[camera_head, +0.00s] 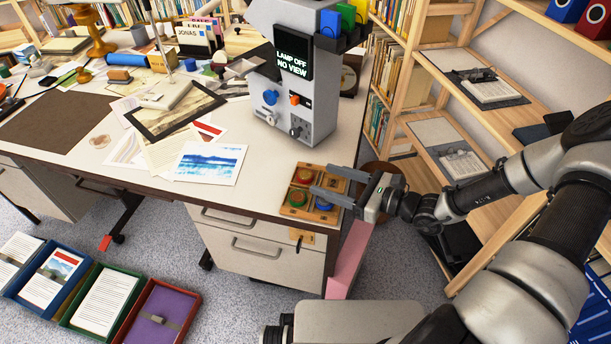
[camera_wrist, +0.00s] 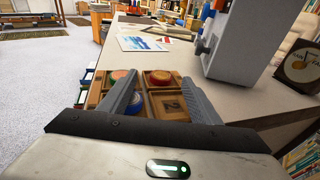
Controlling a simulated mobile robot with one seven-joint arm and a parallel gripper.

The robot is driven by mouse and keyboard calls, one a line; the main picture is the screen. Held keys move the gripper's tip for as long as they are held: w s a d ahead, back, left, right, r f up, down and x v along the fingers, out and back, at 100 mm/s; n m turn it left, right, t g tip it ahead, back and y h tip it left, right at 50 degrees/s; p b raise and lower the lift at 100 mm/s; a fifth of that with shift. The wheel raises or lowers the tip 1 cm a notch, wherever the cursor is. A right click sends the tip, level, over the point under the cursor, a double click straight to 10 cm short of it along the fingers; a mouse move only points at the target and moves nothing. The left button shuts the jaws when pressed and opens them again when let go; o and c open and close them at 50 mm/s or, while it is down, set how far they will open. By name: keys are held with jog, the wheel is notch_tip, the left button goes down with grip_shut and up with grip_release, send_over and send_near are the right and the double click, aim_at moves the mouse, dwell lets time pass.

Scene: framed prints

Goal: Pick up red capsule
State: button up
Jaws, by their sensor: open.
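A shallow wooden tray (camera_head: 325,213) with square compartments sits at the desk's right front corner; it also shows in the wrist view (camera_wrist: 150,92). A round red capsule (camera_head: 304,176) lies in a back compartment; it also shows in the wrist view (camera_wrist: 161,77). A green piece (camera_head: 297,198) is in front of it, with a reddish top in the wrist view (camera_wrist: 122,75). A blue piece (camera_wrist: 132,103) sits nearer my gripper. My gripper (camera_head: 306,178) is open and empty, its fingers reaching over the tray. Height above the red capsule is hard to tell.
A grey machine (camera_head: 300,75) reading "LAMP OFF NO VIEW" stands behind the tray. A blue landscape print (camera_head: 208,163) and other papers lie to the left. Wooden shelves (camera_head: 420,90) stand at right. Colored document trays (camera_head: 100,300) are on the floor.

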aim_at(313, 175)
jog(key=x, duration=0.3)
jog(key=b+x, duration=0.1)
jog(key=shift+w+a+f, duration=0.2)
jog(key=shift+w+f, duration=0.1)
jog(key=shift+f, duration=0.15)
jog(key=c, duration=1)
jog(key=shift+w+d, duration=0.1)
jog(key=c, duration=0.4)
